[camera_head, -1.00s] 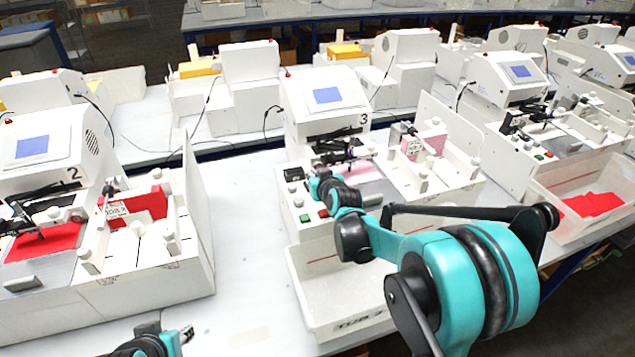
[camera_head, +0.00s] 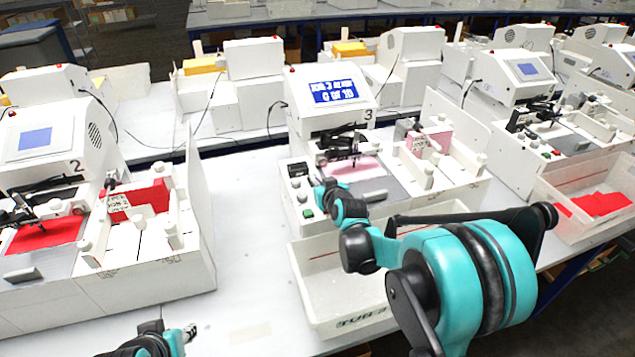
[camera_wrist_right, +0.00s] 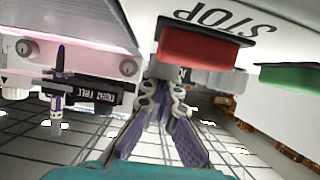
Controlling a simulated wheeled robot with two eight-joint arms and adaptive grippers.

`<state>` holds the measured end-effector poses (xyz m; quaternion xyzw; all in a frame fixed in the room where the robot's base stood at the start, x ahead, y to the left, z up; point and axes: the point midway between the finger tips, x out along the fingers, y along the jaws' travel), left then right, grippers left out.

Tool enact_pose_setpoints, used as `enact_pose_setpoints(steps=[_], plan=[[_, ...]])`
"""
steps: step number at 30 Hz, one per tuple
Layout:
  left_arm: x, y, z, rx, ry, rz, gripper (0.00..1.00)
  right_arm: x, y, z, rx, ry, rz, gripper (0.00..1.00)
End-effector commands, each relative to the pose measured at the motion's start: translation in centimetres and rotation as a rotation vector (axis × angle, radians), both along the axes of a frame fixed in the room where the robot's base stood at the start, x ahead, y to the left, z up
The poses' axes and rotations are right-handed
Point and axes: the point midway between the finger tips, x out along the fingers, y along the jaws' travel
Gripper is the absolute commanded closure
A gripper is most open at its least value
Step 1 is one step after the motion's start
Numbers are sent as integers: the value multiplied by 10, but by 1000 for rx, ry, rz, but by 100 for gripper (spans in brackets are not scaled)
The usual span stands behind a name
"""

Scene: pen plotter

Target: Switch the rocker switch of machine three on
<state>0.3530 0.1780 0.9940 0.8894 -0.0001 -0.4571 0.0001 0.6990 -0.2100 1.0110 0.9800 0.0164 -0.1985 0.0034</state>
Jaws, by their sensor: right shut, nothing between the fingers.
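Machine three (camera_head: 300,100), a white plotter marked 3, stands in the middle of the head view. Its blue display (camera_head: 335,91) is lit with white characters. Its front-left control panel (camera_head: 291,187) carries a dark block at the back, which may be the rocker switch, small knobs and a green button (camera_head: 307,213). My right gripper (camera_head: 323,187) is over the panel's right side and partly hides it. In the right wrist view its fingers (camera_wrist_right: 163,92) are shut and empty, just below the red STOP button (camera_wrist_right: 200,45). My left gripper (camera_head: 190,332) is at the bottom left; its opening is unclear.
Machine two (camera_head: 60,125) stands left with a blank blue display. Another plotter (camera_head: 525,75) stands right. A clear tub (camera_head: 345,290) sits before machine three. The table between machines two and three is clear.

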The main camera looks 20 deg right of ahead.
Motion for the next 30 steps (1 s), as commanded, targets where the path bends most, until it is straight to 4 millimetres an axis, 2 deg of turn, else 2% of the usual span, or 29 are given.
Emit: enact_pose_setpoints(steps=[12, 23, 26, 30], plan=[[0, 0, 12, 0, 0, 0, 67, 0, 0, 15, 0, 3, 1, 100], [0, 0, 12, 0, 0, 0, 67, 0, 0, 16, 0, 2, 1, 100], [0, 0, 17, 0, 0, 0, 67, 0, 1, 22, -1, 2, 1, 100], [0, 0, 34, 0, 0, 0, 67, 2, 3, 43, 0, 2, 2, 100]])
